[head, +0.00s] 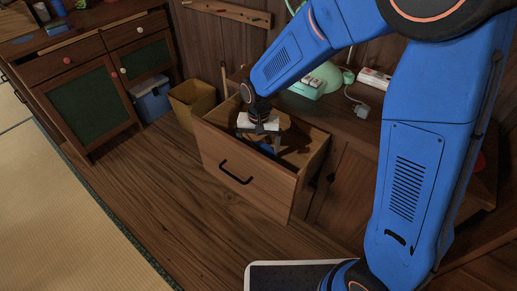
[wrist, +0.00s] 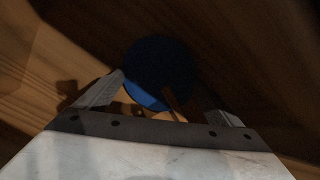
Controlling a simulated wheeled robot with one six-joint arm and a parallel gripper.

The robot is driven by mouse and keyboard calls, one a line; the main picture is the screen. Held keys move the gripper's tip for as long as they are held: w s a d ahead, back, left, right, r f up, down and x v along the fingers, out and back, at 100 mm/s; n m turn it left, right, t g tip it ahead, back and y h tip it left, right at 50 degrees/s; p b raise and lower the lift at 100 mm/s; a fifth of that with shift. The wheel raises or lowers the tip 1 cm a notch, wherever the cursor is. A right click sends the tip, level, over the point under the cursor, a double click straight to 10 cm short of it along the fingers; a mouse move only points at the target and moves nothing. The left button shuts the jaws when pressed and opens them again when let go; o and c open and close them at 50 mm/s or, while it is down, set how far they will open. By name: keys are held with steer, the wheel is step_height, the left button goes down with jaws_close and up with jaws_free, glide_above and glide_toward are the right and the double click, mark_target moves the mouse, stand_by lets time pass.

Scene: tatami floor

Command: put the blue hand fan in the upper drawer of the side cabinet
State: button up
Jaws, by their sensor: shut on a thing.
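The upper drawer (head: 225,162) of the side cabinet (head: 343,180) is pulled out, its dark handle facing the front left. My gripper (head: 262,137) points down inside the drawer's opening and is shut on the blue hand fan (head: 267,148). In the head view only a small blue part of the fan shows below the gripper. In the wrist view the round blue fan face (wrist: 155,65) lies just beyond my fingers (wrist: 165,108), partly in shadow over brown wood. The exact grip on the handle is dark and hard to see. I cannot tell whether the fan touches the drawer bottom.
A green lamp (head: 318,82) and a white power strip (head: 374,78) are on the cabinet top behind my arm. A yellowish bin (head: 193,103) and a blue box (head: 150,99) stand left of the drawer. Another cabinet (head: 85,70) is at the far left.

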steer(key=o, duration=0.8)
steer(key=shift+f, duration=0.1)
steer(key=shift+o, duration=0.2)
step_height(320, 180, up, 12)
steer(key=shift+d+r, duration=0.1)
steer(key=shift+r, duration=0.1)
